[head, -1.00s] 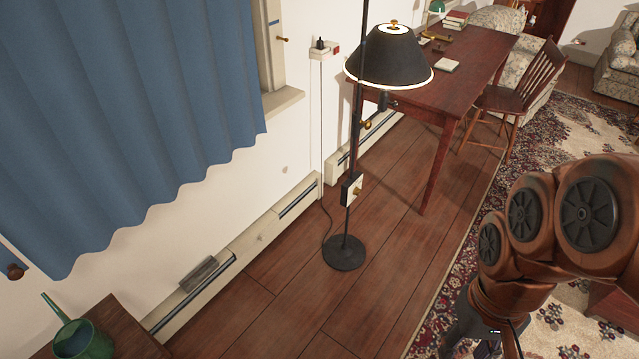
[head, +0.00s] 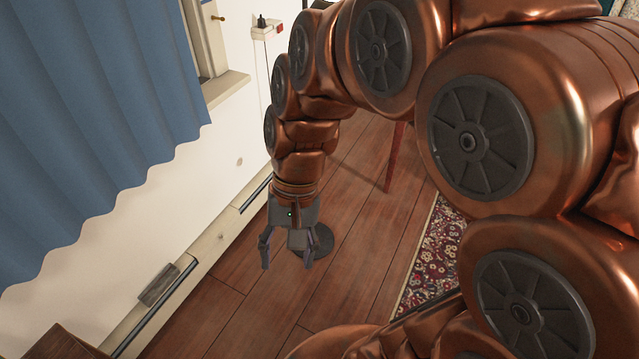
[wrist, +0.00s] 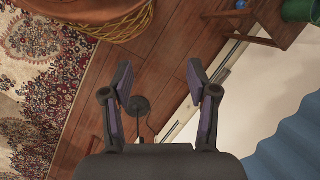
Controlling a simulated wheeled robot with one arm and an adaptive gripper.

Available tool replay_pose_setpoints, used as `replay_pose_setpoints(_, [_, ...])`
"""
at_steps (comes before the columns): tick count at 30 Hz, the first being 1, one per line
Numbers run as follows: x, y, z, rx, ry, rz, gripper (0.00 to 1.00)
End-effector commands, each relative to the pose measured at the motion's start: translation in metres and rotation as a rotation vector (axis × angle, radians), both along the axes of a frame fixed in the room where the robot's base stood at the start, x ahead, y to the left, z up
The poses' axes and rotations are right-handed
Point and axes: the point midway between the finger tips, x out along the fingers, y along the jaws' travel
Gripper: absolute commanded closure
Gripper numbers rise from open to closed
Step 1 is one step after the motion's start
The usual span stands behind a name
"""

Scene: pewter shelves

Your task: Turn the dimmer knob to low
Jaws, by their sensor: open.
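My gripper (head: 287,262) hangs open and empty, pointing down above the wood floor near the foot of the floor lamp. The lamp's dark round base (head: 321,243) shows just right of the fingers. In the wrist view the base (wrist: 139,107) appears between the spread fingers of my gripper (wrist: 160,68), lower down. My arm hides the lamp's pole, shade and the small control box on the pole in the head view. The dimmer knob is not visible in either view now, so its setting cannot be told.
A wall box (head: 265,28) with a plug sits beside the window. A blue curtain (head: 90,130) hangs at left above the baseboard heater (head: 190,275). A patterned rug (head: 428,255) lies at right. The wrist view shows a wicker basket (wrist: 125,28) and a green can (wrist: 299,10).

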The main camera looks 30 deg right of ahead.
Motion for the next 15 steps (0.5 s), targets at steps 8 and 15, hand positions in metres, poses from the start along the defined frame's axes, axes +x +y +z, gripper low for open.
replay_pose_setpoints(8, [0.085, 0.018, -0.048, 0.167, 0.100, -0.345, 0.41])
replay_pose_setpoints(15, [0.164, 0.014, -0.085, 0.314, 0.195, -0.638, 0.41])
